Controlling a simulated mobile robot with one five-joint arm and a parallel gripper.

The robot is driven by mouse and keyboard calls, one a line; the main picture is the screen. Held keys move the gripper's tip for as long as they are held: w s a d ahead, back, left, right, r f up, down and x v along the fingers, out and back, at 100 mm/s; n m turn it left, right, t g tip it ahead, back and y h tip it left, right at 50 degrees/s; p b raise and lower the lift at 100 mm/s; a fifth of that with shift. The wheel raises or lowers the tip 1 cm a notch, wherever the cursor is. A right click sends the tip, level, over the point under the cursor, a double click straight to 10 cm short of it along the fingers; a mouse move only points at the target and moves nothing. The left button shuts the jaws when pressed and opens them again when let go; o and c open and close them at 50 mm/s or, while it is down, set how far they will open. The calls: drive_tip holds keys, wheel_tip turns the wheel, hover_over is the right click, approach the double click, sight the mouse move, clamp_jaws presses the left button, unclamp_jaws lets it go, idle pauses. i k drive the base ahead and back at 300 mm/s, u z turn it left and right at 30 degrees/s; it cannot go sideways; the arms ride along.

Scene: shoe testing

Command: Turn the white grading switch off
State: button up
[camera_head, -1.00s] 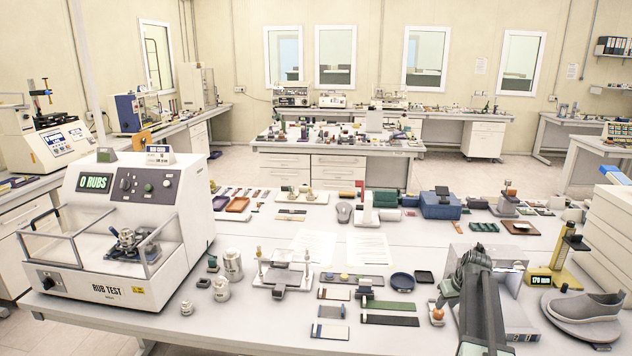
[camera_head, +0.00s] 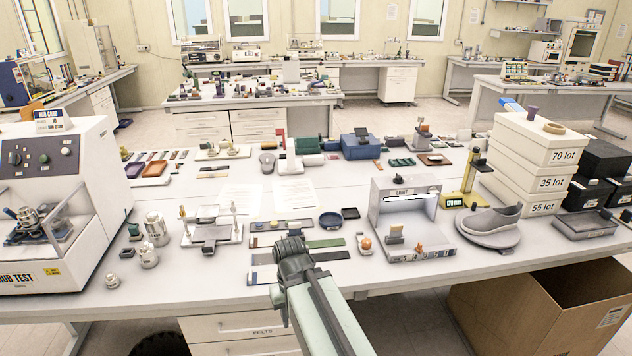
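A grey light box (camera_head: 408,190) with a "LIGHT" label on its top front edge stands on the bench, right of centre. Its inside looks bright. Its lower front strip (camera_head: 420,253) carries small orange marks and controls, too small to tell apart. I cannot make out a white grading switch for certain. The fingers cannot be made out.
A grey shoe (camera_head: 487,222) on a round stand and stacked white lot boxes (camera_head: 530,165) are right of the light box. The rub tester (camera_head: 60,190) stands left.

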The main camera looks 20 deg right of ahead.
sight(433, 191)
drive_tip(key=z, duration=1.25)
